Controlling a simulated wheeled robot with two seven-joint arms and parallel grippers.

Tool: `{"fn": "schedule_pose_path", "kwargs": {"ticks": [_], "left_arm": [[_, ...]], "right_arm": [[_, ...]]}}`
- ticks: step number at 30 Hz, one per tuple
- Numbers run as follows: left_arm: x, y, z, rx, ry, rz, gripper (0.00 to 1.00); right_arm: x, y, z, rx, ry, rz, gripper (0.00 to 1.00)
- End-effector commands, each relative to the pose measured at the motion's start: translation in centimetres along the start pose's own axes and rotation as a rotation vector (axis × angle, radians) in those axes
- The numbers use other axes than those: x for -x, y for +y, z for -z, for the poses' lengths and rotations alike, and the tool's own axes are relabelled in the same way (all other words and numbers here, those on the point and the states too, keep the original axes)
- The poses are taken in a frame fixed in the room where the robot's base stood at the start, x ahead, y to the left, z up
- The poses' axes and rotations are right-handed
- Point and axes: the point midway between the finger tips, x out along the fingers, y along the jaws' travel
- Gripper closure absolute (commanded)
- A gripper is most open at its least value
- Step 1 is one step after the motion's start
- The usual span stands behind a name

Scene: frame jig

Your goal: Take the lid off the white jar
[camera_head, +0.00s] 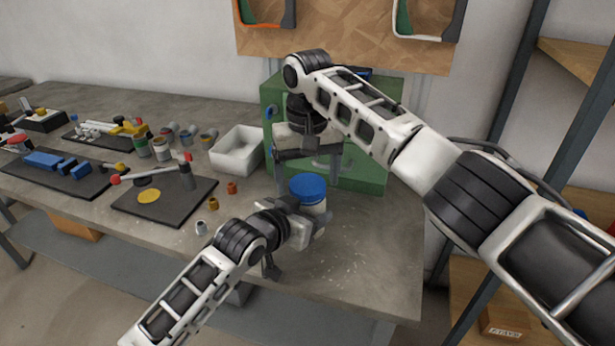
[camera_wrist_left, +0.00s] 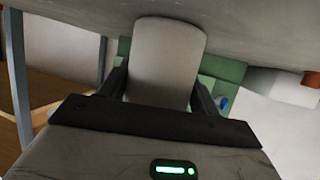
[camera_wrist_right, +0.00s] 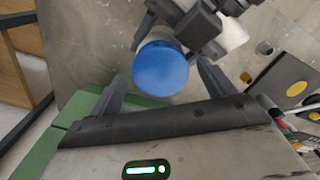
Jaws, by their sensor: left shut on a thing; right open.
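The white jar (camera_head: 316,208) stands near the right end of the workbench with its blue lid (camera_head: 307,187) on top. My left gripper (camera_head: 300,216) is shut on the jar's body from the front left. In the left wrist view the pale jar (camera_wrist_left: 168,60) fills the space between the fingers. My right gripper (camera_head: 310,172) is open above and behind the jar. In the right wrist view the blue lid (camera_wrist_right: 160,68) shows between and beyond its spread fingers, not touched by them. The lid hides most of the jar there.
A green box (camera_head: 360,175) stands close behind the jar, and a white bin (camera_head: 238,150) to the left. A dark mat (camera_head: 165,200) with a yellow disc and small coloured pieces (camera_head: 214,203) lie further left. The bench (camera_head: 375,250) is bare to the right.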

Motion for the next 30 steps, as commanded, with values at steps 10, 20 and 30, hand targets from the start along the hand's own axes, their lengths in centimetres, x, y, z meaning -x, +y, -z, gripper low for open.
{"fn": "schedule_pose_path", "kwargs": {"ticks": [10, 20, 30], "left_arm": [[0.0, 0.0, -0.1, -0.001, -0.002, 0.001, 1.0], [0.0, 0.0, -0.1, -0.001, -0.002, 0.001, 1.0], [0.0, 0.0, -0.1, -0.001, -0.002, 0.0, 1.0]], "right_arm": [[4.1, 0.0, 0.0, -0.003, 0.001, 0.0, 0.21], [7.1, 0.0, 0.0, -0.198, 0.0, 0.0, 0.21], [2.2, 0.0, -0.1, -0.195, -0.002, 0.0, 0.21]]}}
